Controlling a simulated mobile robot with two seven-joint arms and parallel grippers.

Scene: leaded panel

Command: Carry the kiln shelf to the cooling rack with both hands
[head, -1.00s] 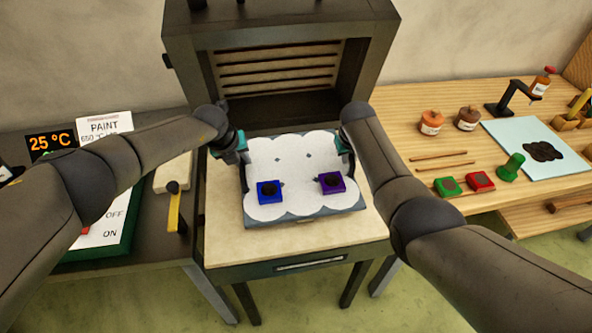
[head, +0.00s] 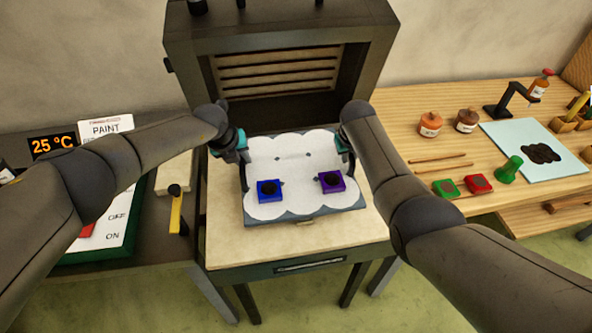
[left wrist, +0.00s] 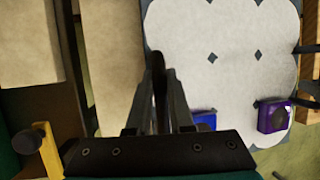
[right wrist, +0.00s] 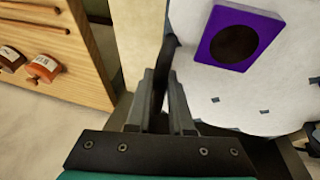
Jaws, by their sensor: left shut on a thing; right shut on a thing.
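The kiln shelf (head: 335,211) is a blue-grey board covered by white scalloped paper. A blue square piece (head: 269,190) and a purple square piece (head: 332,181), each with a dark round centre, lie on it. My left gripper (head: 243,176) is shut on the shelf's left side and my right gripper (head: 350,172) on its right side. The shelf looks level, over the pale tabletop; I cannot tell whether it touches. The wrist views show the shelf's paper beside the left fingers (left wrist: 160,80) and the right fingers (right wrist: 163,75). I cannot identify a cooling rack.
The open kiln (head: 180,80) stands behind the shelf. The pale tabletop (head: 290,248) is bare in front. A dark bench at left holds a yellow-handled tool (head: 175,212) and a control panel.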

